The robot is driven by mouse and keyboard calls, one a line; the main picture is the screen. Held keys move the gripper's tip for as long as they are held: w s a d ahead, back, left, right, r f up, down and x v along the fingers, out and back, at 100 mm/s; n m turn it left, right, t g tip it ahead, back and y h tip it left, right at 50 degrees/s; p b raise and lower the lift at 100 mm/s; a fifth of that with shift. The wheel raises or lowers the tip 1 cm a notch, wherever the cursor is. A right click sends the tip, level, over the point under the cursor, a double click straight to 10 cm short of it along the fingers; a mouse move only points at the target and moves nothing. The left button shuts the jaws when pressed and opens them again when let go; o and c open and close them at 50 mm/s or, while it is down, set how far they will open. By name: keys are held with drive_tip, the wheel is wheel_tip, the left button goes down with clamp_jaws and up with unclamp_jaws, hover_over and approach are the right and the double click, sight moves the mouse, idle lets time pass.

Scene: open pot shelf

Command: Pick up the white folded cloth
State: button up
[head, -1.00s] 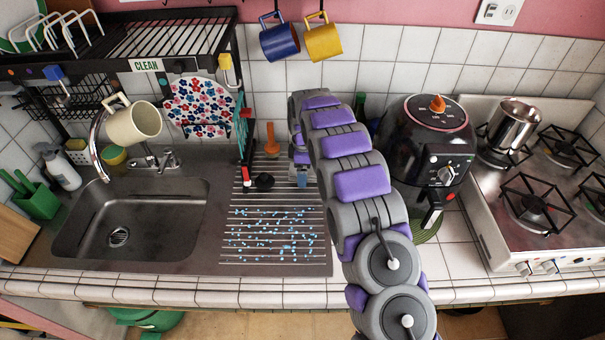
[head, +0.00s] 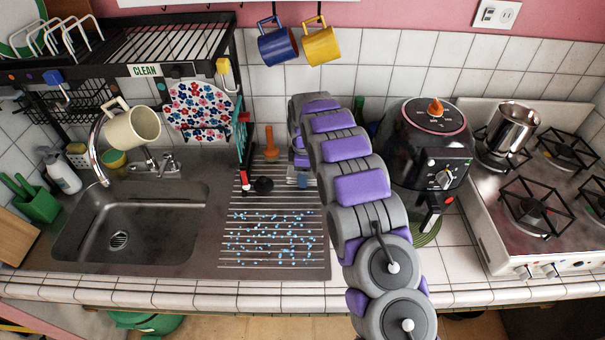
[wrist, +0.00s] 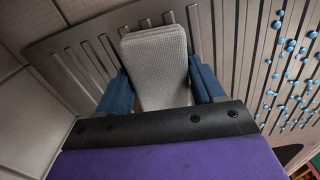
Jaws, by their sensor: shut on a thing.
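The white folded cloth (wrist: 155,72), pale grey in the shade with a fine woven texture, shows in the wrist view between my gripper's two blue fingers. My gripper (wrist: 161,84) is shut on it, with one finger against each side. The cloth's lower part is hidden behind the dark edge of my gripper. I cannot tell whether the cloth touches the drainboard.
The drainboard (head: 275,215) has many small blue beads on its front half. The sink (head: 150,215) is farther left. A black air fryer (head: 425,145) stands right of my arm, before the stove (head: 500,235).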

wheel_tip(320, 180, up, 4)
drive_tip(key=shift+a+f+p, duration=0.1)
drive_tip(key=shift+f+p, duration=0.1)
drive_tip(key=shift+p, duration=0.3)
drive_tip(key=s+a, duration=0.1)
drive_tip(key=s, duration=0.4)
drive_tip(key=s+a+r+p, duration=0.1)
drive_tip(key=s, duration=0.4)
drive_tip(key=s+a+p, duration=0.1)
drive_tip(key=s, duration=0.4)
drive_tip(key=shift+s+a+r, duration=0.15)
drive_tip(key=shift+s+a, duration=0.15)
drive_tip(key=shift+a, duration=0.05)
drive_tip(key=o, duration=0.5)
drive_tip(key=c, duration=0.4)
